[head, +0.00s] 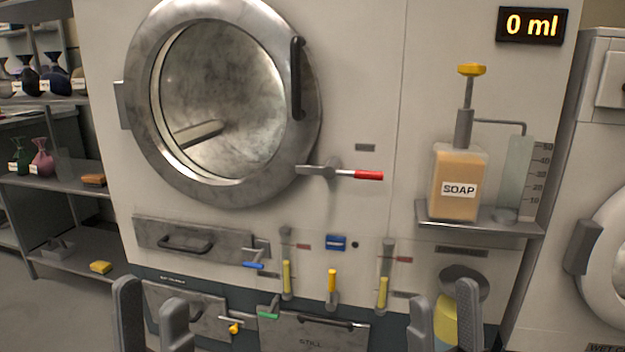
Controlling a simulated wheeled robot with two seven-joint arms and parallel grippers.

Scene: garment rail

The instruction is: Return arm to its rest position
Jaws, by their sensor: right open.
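My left gripper (151,292) is at the bottom left of the head view, fingers upright and apart, with nothing between them. My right gripper (444,295) is at the bottom right, fingers also apart. A yellow object (446,318) shows behind and between the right fingers, below a round grey disc; the jaws are not closed on it. Both grippers are low in front of the large machine (360,90). The rest of both arms is out of view.
The machine has a round metal door (230,95), a red-tipped handle (368,175), a drawer (185,240) and several coloured levers. A soap dispenser (458,165) stands on a small shelf (480,229) under a display (532,25) reading 0 ml. Shelving (70,183) stands left.

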